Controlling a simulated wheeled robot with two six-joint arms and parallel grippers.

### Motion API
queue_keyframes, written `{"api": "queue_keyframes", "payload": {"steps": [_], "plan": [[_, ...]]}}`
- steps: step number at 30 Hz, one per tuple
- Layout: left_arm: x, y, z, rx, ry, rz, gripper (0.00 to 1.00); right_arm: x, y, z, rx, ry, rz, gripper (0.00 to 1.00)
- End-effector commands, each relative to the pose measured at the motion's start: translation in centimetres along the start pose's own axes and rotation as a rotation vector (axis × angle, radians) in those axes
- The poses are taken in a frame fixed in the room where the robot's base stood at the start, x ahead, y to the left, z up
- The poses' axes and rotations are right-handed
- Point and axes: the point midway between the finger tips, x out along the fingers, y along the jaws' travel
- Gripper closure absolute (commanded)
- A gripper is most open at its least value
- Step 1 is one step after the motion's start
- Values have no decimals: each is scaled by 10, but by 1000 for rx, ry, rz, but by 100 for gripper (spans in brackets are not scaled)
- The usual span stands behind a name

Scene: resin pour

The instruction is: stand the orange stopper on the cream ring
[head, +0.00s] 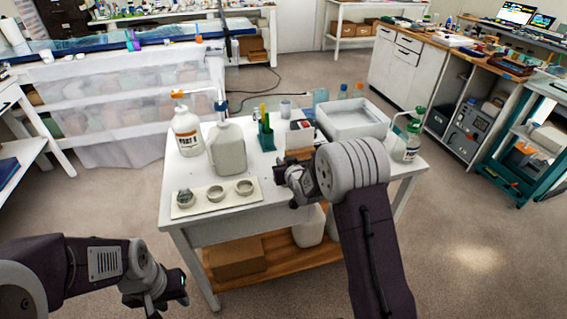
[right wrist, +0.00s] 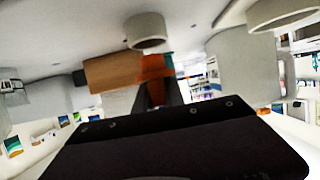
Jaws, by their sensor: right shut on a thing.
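The orange stopper (right wrist: 154,66) is in the right wrist view, between the dark fingers of my right gripper (right wrist: 158,92), which is shut on it. In the head view my right gripper (head: 284,180) is over the front right part of the white table; the stopper cannot be made out there. Cream round pieces sit on a pale board to its left: one at the right (head: 244,187), one in the middle (head: 215,193) and one with grey inside (head: 185,198). A cream ring-like piece (right wrist: 147,31) also shows beyond the stopper, apart from it. My left gripper (head: 168,294) is low, off the table, its jaws unclear.
The pale board (head: 205,208) lies at the table's front left. Behind it stand a white jug (head: 228,150) and a labelled bottle (head: 187,132). A tan block (head: 300,154) is beside my right gripper. A white tray (head: 352,132) and green-topped bottle (head: 412,140) are at right.

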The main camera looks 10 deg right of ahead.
Motion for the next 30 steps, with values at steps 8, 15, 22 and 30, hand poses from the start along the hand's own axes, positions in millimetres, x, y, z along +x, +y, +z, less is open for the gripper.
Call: {"api": "queue_keyframes", "payload": {"steps": [8, 15, 22, 30], "plan": [[3, 0, 0, 0, 0, 0, 64, 1, 0, 2, 0, 0, 0, 100], [4, 0, 0, 0, 0, 0, 64, 1, 0, 3, 0, 0, 0, 100], [12, 0, 1, 0, 0, 0, 64, 5, 0, 11, 0, 0, 0, 100], [20, 0, 2, 0, 0, 0, 64, 8, 0, 19, 0, 1, 0, 100]]}}
